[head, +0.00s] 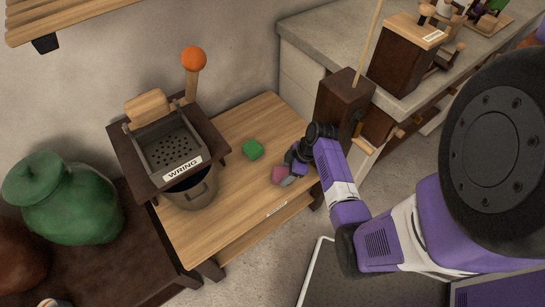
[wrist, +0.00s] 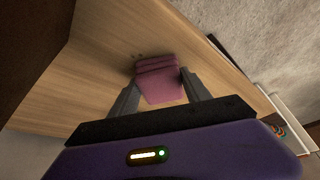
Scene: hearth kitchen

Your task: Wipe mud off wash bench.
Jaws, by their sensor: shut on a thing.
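The wash bench (head: 225,225) is a light wooden bench, seen in the head view left of my arm; its bare top also shows in the wrist view (wrist: 100,50). My gripper (head: 287,178) is low over the bench's right end. It is shut on a folded pink cloth (head: 278,174), which sits between both fingers in the wrist view (wrist: 160,84). The cloth is at or just above the bench top; I cannot tell if it touches. A few small dark specks, perhaps mud, show beside the cloth's far edge in the wrist view. The wood under the cloth is hidden.
A green block (head: 252,150) lies on the bench. A wringer labelled WRING (head: 172,148) stands over a bucket (head: 190,192) at the bench's left end. A green lidded jar (head: 65,205) is farther left. A dark wooden box (head: 344,98) stands close behind my gripper.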

